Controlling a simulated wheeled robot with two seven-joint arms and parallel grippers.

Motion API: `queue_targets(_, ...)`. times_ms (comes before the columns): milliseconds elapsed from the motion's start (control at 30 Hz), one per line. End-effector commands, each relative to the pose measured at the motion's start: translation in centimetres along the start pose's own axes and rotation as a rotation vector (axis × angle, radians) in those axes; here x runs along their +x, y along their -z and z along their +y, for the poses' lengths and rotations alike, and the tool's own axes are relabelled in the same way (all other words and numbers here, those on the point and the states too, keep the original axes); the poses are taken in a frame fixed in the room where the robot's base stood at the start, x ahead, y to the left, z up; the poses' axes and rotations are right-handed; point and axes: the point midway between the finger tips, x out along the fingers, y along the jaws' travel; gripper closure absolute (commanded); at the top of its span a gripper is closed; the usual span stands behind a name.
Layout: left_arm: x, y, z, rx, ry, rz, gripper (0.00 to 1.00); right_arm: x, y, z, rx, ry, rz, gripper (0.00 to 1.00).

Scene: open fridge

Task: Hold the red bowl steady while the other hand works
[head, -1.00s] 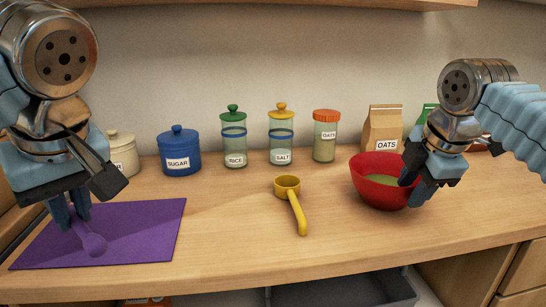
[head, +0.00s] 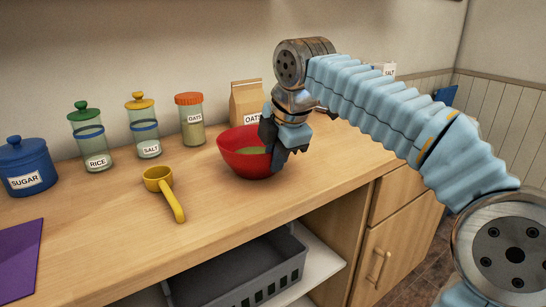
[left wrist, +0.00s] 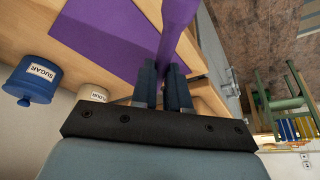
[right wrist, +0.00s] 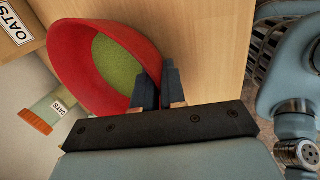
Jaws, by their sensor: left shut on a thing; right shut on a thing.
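The red bowl (head: 240,160) stands upright on the wooden counter with something green inside. My right gripper (head: 278,152) is at the bowl's right side. In the right wrist view, the right gripper (right wrist: 159,80) is shut on the rim of the bowl (right wrist: 72,75). My left gripper (left wrist: 164,75) is out of the head view. In the left wrist view it is shut on a purple spoon (left wrist: 178,20), whose far end is cut off by the picture edge. A purple mat (left wrist: 108,25) lies beside it.
A yellow scoop (head: 163,190) lies left of the bowl. Behind stand the rice jar (head: 90,145), salt jar (head: 144,130), orange-lidded oats jar (head: 190,120), oats bag (head: 247,100) and blue sugar canister (head: 27,165). A grey crate (head: 240,275) sits below the counter.

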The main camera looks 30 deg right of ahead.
Motion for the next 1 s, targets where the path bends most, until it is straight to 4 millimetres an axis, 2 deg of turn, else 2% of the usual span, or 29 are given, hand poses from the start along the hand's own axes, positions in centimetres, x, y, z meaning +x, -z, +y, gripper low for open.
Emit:
queue_targets(433, 0.02, -0.01, 0.0, 0.0, 0.0, 0.0, 1.0, 0.15, -0.06, -0.12, 0.001, 0.007, -0.001, 1.0)
queue_targets(467, 0.02, -0.01, 0.0, 0.0, 0.0, 0.0, 1.0, 0.16, -0.06, -0.12, 0.001, 0.007, -0.001, 0.88)
queue_targets(633, 0.02, -0.01, 0.0, 0.0, 0.0, 0.0, 1.0, 0.12, -0.05, -0.09, 0.001, 0.005, -0.001, 0.62)
queue_targets(667, 0.02, -0.01, 0.0, 0.0, 0.0, 0.0, 1.0, 0.11, -0.05, -0.08, 0.001, 0.005, -0.001, 0.6)
queue_targets(1000, 0.0, 0.0, 0.0, 0.0, 0.0, 0.0, 1.0, -0.45, -0.02, 0.01, 0.001, 0.001, 0.0, 0.6)
